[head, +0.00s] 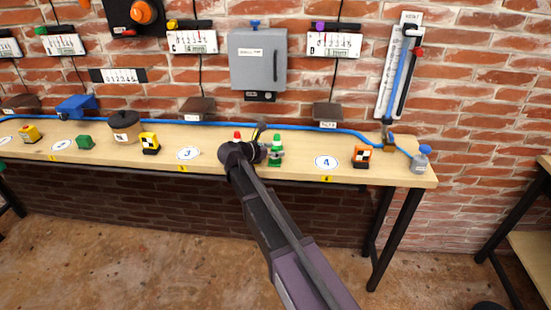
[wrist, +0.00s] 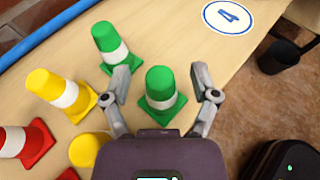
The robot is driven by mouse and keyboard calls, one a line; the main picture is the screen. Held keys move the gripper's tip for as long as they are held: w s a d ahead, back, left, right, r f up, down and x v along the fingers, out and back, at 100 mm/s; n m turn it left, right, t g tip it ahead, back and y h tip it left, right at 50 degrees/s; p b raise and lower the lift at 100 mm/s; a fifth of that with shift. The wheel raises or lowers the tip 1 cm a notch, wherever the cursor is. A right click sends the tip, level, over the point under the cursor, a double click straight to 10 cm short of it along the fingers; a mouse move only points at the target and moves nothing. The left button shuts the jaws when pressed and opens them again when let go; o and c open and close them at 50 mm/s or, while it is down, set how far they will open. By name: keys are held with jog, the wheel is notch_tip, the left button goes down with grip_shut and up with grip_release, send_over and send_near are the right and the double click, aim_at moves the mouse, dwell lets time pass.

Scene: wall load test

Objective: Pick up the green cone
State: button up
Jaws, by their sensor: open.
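A green cone (wrist: 160,88) with a white band stands upright on the bench between my gripper's (wrist: 162,82) spread fingers in the wrist view. The fingers are open on either side of it, with no clear sign of grip. A second green cone (wrist: 108,44) stands just beyond the left finger, close to it. In the head view a green cone (head: 277,140) shows right of my gripper (head: 262,150), which partly hides this group.
A yellow cone (wrist: 58,92) and a red cone (wrist: 24,142) stand left of my gripper, with another yellow object (wrist: 88,148) near it. A blue hose (head: 310,127) runs along the back.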

aim_at(275, 147)
grip_shut()
jog(key=shift+r, duration=0.15)
dwell(0.4)
notch_tip(275, 147, up, 3)
jog(key=p, duration=0.3)
jog(key=shift+r, duration=0.1)
jog(key=shift+s+a+r+p, duration=0.1)
jog(key=shift+s+r+p, duration=0.15)
jog(key=shift+p, duration=0.25)
jog(key=s+a+r+p, duration=0.1)
jog(key=s+a, duration=0.7)
jog(key=s, duration=0.5)
jog(key=shift+s+a, duration=0.1)
